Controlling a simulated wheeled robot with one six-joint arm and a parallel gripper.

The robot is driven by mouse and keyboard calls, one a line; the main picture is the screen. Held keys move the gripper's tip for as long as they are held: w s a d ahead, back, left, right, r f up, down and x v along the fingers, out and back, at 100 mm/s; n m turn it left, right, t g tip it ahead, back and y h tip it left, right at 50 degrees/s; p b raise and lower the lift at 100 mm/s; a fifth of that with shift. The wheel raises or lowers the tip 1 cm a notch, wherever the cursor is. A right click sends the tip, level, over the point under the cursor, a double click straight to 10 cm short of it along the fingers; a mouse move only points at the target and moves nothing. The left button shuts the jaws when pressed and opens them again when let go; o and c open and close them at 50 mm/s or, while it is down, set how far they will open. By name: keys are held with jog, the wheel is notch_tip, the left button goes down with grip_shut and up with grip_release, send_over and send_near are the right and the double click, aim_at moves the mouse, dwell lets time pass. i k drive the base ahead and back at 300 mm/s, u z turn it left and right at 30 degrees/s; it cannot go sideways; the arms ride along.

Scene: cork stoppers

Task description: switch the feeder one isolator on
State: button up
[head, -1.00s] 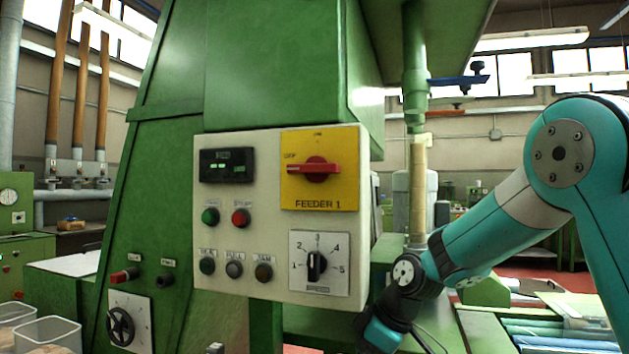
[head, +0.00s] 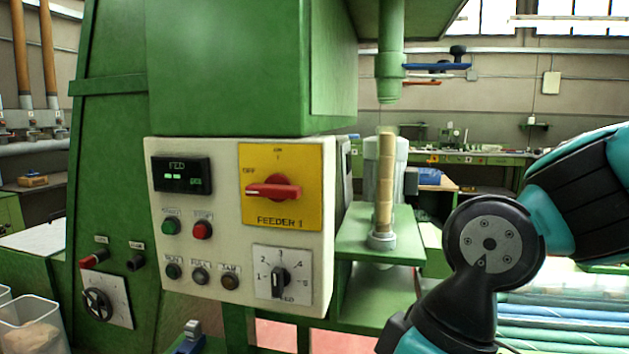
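The feeder one isolator is a red rotary handle (head: 274,191) on a yellow plate (head: 307,160) marked FEEDER 1, at the upper right of a pale control panel (head: 225,272). The handle lies roughly horizontal, its left end below the OFF mark on the left; the ON mark is at the top of the plate. My arm comes in from the right and bends down at the lower right of the head view, apart from the panel. My gripper is outside the picture, below the bottom edge.
The panel also bears a display (head: 182,175), green (head: 168,228) and red (head: 202,230) buttons, several dark buttons and a black numbered dial (head: 278,282). A stack of corks (head: 385,183) stands right of the panel. Clear bins (head: 32,325) sit at the lower left.

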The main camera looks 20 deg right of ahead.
aim_at(277, 187)
jog(key=z, duration=3.7)
jog(key=k, duration=2.75)
jog(key=u, duration=1)
